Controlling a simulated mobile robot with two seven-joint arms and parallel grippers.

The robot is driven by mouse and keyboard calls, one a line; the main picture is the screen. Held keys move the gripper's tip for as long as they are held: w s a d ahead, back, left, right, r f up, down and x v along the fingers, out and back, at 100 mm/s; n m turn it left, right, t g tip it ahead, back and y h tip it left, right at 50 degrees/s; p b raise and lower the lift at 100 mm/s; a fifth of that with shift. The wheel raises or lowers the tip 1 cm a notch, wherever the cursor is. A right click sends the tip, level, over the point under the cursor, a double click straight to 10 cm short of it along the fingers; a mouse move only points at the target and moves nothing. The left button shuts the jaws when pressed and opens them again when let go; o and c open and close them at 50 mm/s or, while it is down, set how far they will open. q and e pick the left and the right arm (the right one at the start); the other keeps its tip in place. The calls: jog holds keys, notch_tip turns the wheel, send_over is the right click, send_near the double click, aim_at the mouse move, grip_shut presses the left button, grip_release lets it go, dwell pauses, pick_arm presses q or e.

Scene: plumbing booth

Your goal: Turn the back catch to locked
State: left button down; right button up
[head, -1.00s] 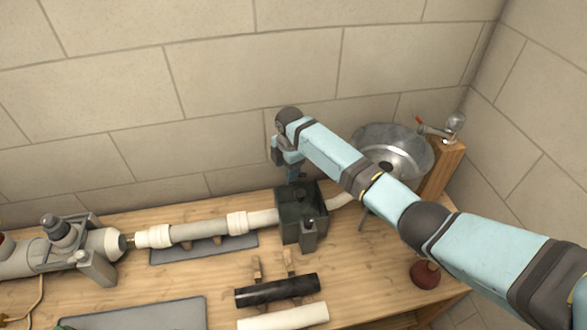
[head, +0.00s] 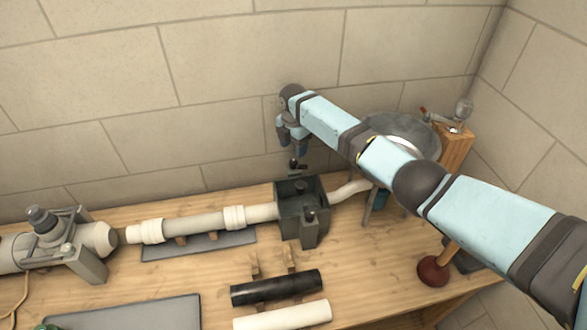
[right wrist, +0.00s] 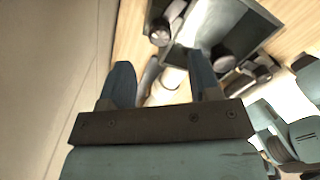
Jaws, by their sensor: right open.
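The dark grey-green box (head: 288,222) stands on the bench, joined to a pale pipe on its left. The back catch (head: 297,165) is a small dark lever with a knob at the box's wall-side edge. I cannot tell whether it is locked. A front catch (head: 309,217) sits on a post at the near side. My right gripper (head: 292,147) hangs pointing down just above the back catch, open and apart from it. In the right wrist view the open fingers (right wrist: 161,82) have nothing visible between them held; a round catch knob (right wrist: 160,34) shows beyond them. My left gripper is out of view.
The block wall (head: 220,90) is close behind. A metal basin (head: 425,130) and a wooden post (head: 455,150) stand right of the box, partly behind my right arm. A plunger (head: 432,271), black pipe (head: 277,287) and white pipe (head: 282,316) are nearer the front.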

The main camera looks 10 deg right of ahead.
aim_at(293, 162)
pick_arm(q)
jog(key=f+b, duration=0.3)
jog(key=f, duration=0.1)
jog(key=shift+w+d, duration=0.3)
pick_arm(e)
notch_tip(293, 162, down, 5)
jog(key=shift+f, duration=0.2)
pick_arm(q)
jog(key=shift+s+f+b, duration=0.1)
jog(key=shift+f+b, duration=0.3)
jog(key=shift+b, duration=0.2)
pick_arm(e)
jog(key=shift+f, duration=0.45)
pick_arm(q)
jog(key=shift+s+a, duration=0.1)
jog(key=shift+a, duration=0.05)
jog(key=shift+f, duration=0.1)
pick_arm(e)
jog(key=c, duration=0.9)
